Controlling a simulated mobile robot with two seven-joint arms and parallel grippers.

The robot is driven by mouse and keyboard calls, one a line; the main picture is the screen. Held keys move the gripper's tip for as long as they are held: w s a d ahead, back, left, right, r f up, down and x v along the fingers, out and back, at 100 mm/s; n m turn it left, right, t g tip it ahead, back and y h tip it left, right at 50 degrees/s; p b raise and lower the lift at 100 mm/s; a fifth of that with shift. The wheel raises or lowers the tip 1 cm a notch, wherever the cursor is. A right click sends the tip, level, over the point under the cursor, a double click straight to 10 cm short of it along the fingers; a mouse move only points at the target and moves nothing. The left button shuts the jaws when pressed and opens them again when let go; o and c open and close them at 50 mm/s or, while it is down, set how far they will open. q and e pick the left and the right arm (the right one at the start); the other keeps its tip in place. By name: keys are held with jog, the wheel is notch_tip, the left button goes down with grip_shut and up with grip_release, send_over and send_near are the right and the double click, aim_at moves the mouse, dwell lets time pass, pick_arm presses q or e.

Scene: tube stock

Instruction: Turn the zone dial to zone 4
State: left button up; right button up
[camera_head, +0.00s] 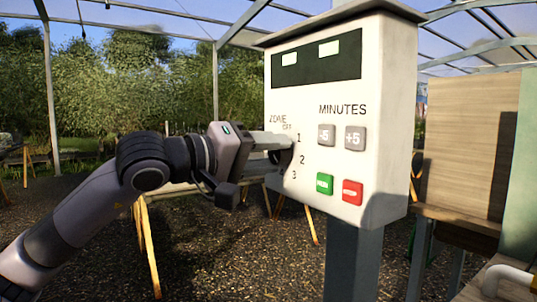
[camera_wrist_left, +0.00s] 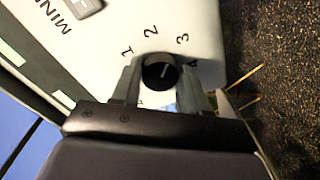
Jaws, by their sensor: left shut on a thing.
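The zone dial (camera_wrist_left: 160,71) is a round black knob with a short white mark, on the white control box (camera_head: 385,120). The numbers 1 to 4 curve around it in the left wrist view. The mark slants up and right there, roughly towards 3; its exact setting is hard to tell. My left gripper (camera_head: 284,143) reaches the box's front face from the left. Its fingers, also in the left wrist view (camera_wrist_left: 160,88), sit on either side of the dial, shut on it. In the head view the fingers mostly hide the dial. My right gripper is not in view.
Grey -5 (camera_head: 326,135) and +5 (camera_head: 355,138) buttons, a green button (camera_head: 324,184) and a red button (camera_head: 352,192) lie right of the dial. A dark display panel (camera_head: 318,74) is above. The box stands on a grey post (camera_head: 352,262). Wooden benches stand behind.

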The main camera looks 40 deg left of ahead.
pick_arm(q)
jog(key=m, duration=0.3)
jog(key=shift+f+m, duration=0.1)
jog(key=shift+m, duration=0.2)
jog(key=m, duration=0.3)
jog(key=shift+m, duration=0.3)
jog(key=m, duration=0.5)
jog(key=shift+m+t+p, duration=0.3)
jog(key=shift+m+p, duration=0.05)
jog(key=shift+m, duration=0.35)
jog(key=o, duration=1.1)
jog(key=shift+c, duration=0.2)
jog(key=shift+a, duration=0.15)
